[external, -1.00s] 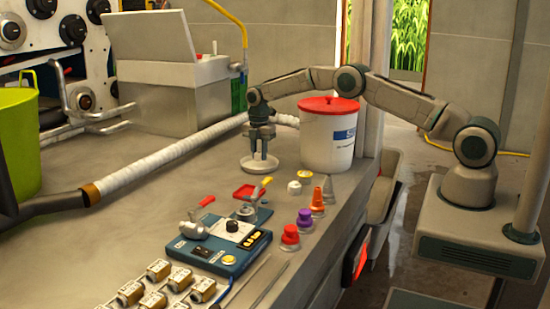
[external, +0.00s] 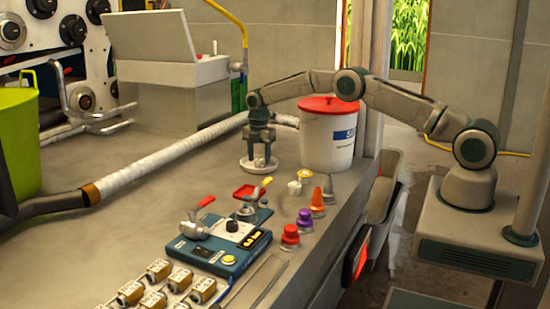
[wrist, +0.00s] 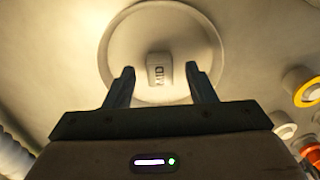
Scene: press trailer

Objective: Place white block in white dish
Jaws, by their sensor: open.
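The white dish (external: 247,166) stands on the bench, left of the white bucket. It fills the upper middle of the wrist view (wrist: 125,38) as a round, shallow plate. The white block (wrist: 159,68), with dark lettering on one side, sits inside the dish near its centre. My gripper (wrist: 160,72) is open, its two fingers apart on either side of the block, with visible gaps between. In the external view my gripper (external: 260,153) points down over the dish; the block is hard to make out there.
A white bucket with a red lid (external: 328,133) stands close on the right. A white-wrapped pipe (external: 165,160) runs along the left. A blue control panel (external: 218,246), a red tray (external: 249,191) and coloured knobs (external: 304,220) lie nearer the front.

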